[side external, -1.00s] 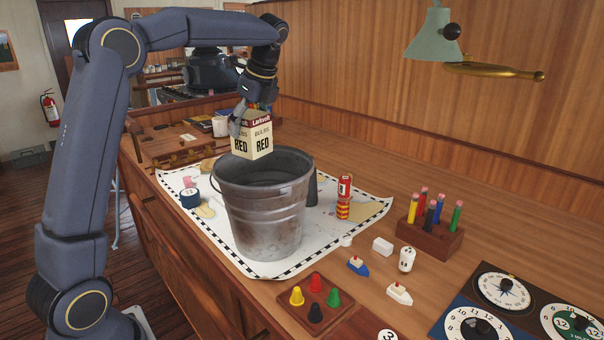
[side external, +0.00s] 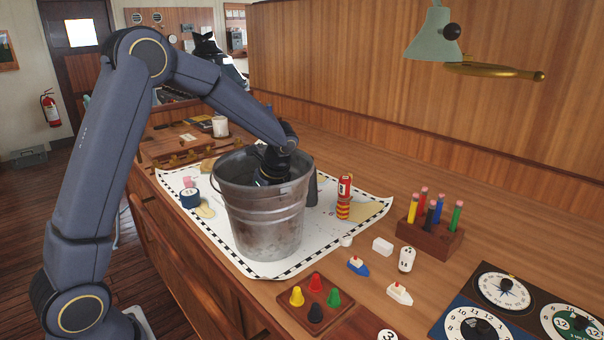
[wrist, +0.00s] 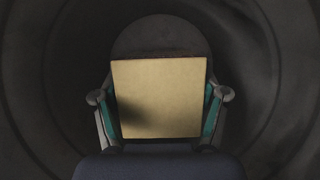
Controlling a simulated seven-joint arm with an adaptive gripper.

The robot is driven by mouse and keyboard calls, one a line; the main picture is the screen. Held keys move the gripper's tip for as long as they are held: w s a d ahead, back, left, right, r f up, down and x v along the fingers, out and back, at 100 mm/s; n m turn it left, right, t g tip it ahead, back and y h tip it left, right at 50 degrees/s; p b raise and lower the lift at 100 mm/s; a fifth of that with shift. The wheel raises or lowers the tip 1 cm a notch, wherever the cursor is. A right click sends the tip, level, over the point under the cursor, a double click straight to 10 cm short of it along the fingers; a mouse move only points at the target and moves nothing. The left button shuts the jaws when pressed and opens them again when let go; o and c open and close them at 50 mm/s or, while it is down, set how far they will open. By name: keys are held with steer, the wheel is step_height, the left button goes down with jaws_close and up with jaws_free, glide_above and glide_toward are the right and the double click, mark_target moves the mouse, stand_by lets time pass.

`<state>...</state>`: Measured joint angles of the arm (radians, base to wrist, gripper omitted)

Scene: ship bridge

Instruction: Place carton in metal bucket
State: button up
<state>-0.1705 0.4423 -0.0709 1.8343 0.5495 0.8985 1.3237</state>
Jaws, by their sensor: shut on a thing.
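The metal bucket (side external: 265,225) stands upright on the chart on the counter in the side view. My gripper reaches down through its open top, and the bucket wall hides the fingers there. In the wrist view my gripper (wrist: 160,105) is shut on the carton (wrist: 158,90), with one finger at each side of it. The carton shows as a plain tan face, partly in shadow. The dark round inside of the bucket (wrist: 265,60) surrounds it. I cannot tell whether the carton touches the bucket's bottom. The carton is hidden in the side view.
A wooden pencil block (side external: 430,240), toy boats and a board of coloured pegs (side external: 316,300) lie right and in front. The chart (side external: 370,208) spreads under the bucket.

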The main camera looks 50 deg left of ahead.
steer(key=shift+f, duration=1.05)
steer(key=shift+f, duration=0.2)
steer(key=o, duration=1.2)
steer(key=shift+r, duration=0.1)
steer(key=v, duration=1.2)
steer(key=shift+r, duration=0.15)
